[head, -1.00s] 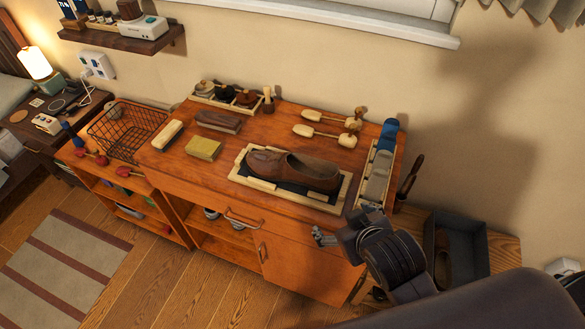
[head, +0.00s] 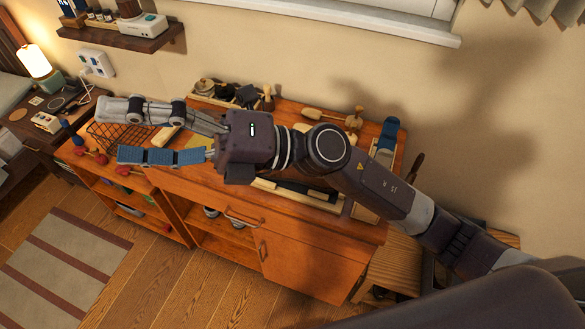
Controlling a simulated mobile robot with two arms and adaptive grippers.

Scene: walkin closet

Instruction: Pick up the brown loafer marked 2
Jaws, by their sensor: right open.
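The brown loafer that lay in the tray on the workbench is hidden now behind my right arm. The tray's (head: 325,205) light front rim and part of its dark mat show below the arm. No number mark is legible. My right gripper (head: 128,131) reaches in from the right, across and above the bench. Its two fingers are spread wide and point left, over the wire basket's (head: 104,136) area, well left of the tray. My left gripper is not in view.
The wooden workbench (head: 310,252) holds a yellow block (head: 200,143), wooden shoe trees (head: 325,117), a blue-topped item (head: 388,133) and a rack of jars (head: 205,88). A wall shelf (head: 125,37) is above left. A lamp (head: 36,63) stands far left. The floor in front is clear.

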